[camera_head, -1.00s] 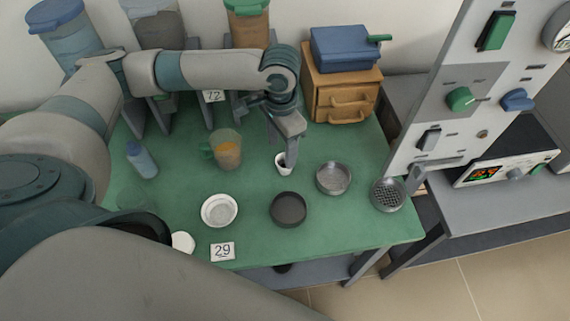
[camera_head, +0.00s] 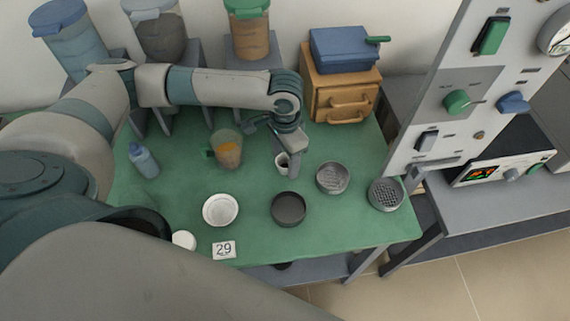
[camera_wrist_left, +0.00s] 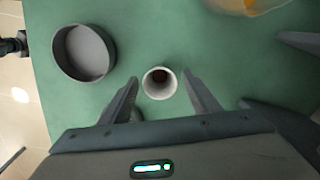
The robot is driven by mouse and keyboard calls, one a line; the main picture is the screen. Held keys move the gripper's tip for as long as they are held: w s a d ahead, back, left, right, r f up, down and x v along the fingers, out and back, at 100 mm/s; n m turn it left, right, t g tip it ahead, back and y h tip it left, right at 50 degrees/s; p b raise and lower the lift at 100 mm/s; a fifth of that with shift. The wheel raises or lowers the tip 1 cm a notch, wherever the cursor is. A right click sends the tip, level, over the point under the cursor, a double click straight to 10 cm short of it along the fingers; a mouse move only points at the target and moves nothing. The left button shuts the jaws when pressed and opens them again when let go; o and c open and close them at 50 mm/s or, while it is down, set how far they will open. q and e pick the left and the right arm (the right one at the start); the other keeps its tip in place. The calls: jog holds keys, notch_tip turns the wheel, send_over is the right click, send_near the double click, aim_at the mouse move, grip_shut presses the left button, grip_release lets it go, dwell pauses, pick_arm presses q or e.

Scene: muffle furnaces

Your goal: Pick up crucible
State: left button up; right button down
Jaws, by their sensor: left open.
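The crucible (camera_head: 282,163) is a small white cup with a dark inside, standing upright on the green table. In the left wrist view the crucible (camera_wrist_left: 159,83) stands just beyond the fingertips, centred on the gap between them. My left gripper (camera_head: 290,170) points down at the crucible and partly covers it in the head view. In the left wrist view the left gripper (camera_wrist_left: 164,80) is open, with one finger to each side and nothing held. My right gripper is not in view.
A dark round dish (camera_head: 289,209), a grey dish (camera_head: 333,178), a perforated cup (camera_head: 386,194) and a white bowl (camera_head: 220,210) stand nearby on the green table (camera_head: 185,190). A beaker with orange content (camera_head: 228,150) and a blue bottle (camera_head: 143,160) stand to the left.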

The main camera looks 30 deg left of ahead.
pick_arm(q)
jog(key=c, duration=1.1)
jog(key=shift+o, duration=0.2)
jog(key=shift+r, duration=0.1)
